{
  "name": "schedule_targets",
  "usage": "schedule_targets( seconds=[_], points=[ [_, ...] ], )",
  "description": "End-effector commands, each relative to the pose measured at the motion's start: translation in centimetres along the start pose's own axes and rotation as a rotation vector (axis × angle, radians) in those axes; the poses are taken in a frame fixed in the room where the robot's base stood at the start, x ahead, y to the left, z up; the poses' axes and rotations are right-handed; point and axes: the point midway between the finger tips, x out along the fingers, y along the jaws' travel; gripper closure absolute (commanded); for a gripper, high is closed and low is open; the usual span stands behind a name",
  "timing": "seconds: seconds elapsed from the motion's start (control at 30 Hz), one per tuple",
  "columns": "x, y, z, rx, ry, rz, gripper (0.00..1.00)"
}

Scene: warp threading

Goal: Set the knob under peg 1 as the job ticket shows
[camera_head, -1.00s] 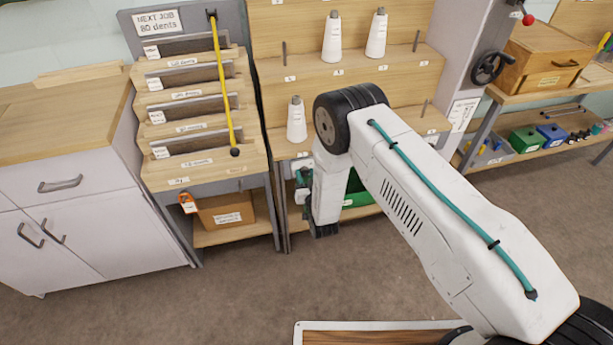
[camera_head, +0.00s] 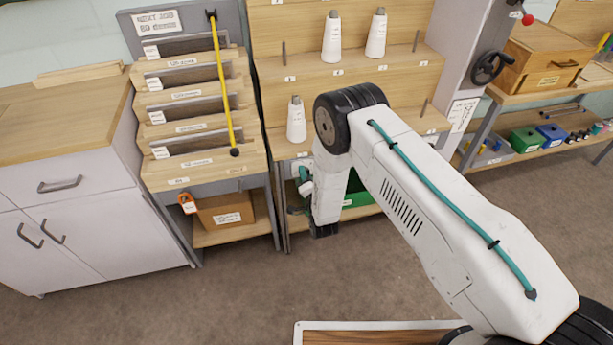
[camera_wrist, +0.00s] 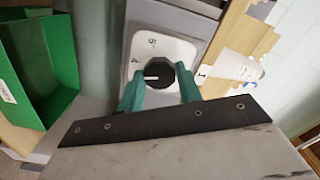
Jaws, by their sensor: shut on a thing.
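In the wrist view a black knob (camera_wrist: 184,79) with a white pointer line sits on a pale dial plate (camera_wrist: 152,42). The pointer line lies towards the left of that picture. Small marks, perhaps numbers, show on the plate's upper left; the rest is hidden. My gripper (camera_wrist: 160,88) has its two teal fingers on either side of the knob and is shut on it. In the head view my gripper (camera_head: 304,188) is low at the shelf unit's front, and my arm hides the knob. A white cone of thread (camera_head: 296,121) stands just above.
A green bin (camera_head: 357,190) is right of my gripper, and shows left in the wrist view (camera_wrist: 42,60). A "NEXT JOB 80 dents" sign (camera_head: 156,21) tops the left rack. A sheet with small, unreadable print (camera_head: 462,112) is on the grey post.

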Motion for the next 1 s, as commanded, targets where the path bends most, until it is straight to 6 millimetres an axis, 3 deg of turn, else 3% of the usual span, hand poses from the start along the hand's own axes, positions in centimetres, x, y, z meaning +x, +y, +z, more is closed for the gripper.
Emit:
schedule_targets(
  seconds=[1.0],
  points=[
    [0.08, 0.1, -0.08, 0.96, 0.003, -0.001, 0.88]
  ],
)
